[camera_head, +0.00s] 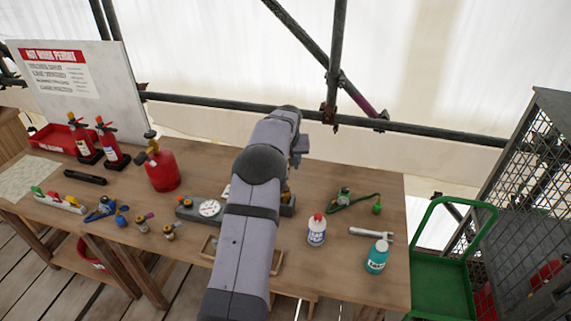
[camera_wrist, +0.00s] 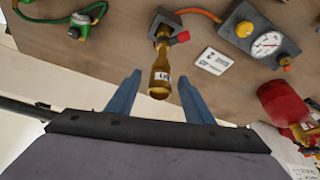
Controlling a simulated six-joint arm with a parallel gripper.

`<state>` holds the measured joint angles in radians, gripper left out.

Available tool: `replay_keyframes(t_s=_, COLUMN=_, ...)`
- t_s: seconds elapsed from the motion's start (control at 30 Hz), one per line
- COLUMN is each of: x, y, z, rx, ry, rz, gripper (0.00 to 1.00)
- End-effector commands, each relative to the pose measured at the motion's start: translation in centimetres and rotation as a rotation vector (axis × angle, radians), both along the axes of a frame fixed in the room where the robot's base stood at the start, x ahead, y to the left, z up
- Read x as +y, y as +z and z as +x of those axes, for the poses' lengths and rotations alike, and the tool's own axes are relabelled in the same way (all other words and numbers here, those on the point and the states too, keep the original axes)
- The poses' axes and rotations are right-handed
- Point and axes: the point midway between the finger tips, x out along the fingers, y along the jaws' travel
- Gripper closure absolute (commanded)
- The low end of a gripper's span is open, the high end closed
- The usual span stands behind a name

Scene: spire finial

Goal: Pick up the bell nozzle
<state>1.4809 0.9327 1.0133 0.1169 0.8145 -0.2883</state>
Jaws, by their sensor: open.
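A brass-coloured, flared part that looks like the bell nozzle (camera_wrist: 160,68) shows in the wrist view, with a small white label near its wide end. Its narrow end meets a dark block (camera_wrist: 166,20) with a red piece beside it. My gripper (camera_wrist: 158,78) has two blue fingers, open and spread to either side of the nozzle, with gaps visible on both sides. I cannot tell how far above or below the fingertips the nozzle lies. In the head view my arm hides the gripper and most of this spot.
A gauge block (camera_wrist: 254,36) with an orange hose and a white card (camera_wrist: 212,61) lie beside the nozzle. A red gas cylinder (camera_head: 163,170) stands to the left on the bench.

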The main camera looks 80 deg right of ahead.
Motion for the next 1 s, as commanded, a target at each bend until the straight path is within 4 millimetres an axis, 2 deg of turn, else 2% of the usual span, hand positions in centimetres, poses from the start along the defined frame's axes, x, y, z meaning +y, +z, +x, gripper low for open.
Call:
replay_keyframes(t_s=0.13, x=0.0, y=0.0, z=0.0, rx=0.000, ry=0.000, rz=0.000, gripper=0.55)
replay_keyframes(t_s=0.3, x=0.0, y=0.0, z=0.0, rx=0.000, ry=0.000, rz=0.000, gripper=0.96)
replay_keyframes(t_s=0.33, x=0.0, y=0.0, z=0.0, rx=0.000, ry=0.000, rz=0.000, gripper=1.00)
replay_keyframes(t_s=0.73, x=-0.1, y=0.7, z=0.0, rx=-0.001, ry=0.000, rz=-0.002, gripper=1.00)
replay_keyframes(t_s=0.87, x=-0.1, y=2.1, z=0.0, rx=-0.001, ry=0.000, rz=-0.005, gripper=1.00)
replay_keyframes(t_s=1.0, x=-0.1, y=4.5, z=0.0, rx=-0.001, ry=0.001, rz=-0.006, gripper=1.00)
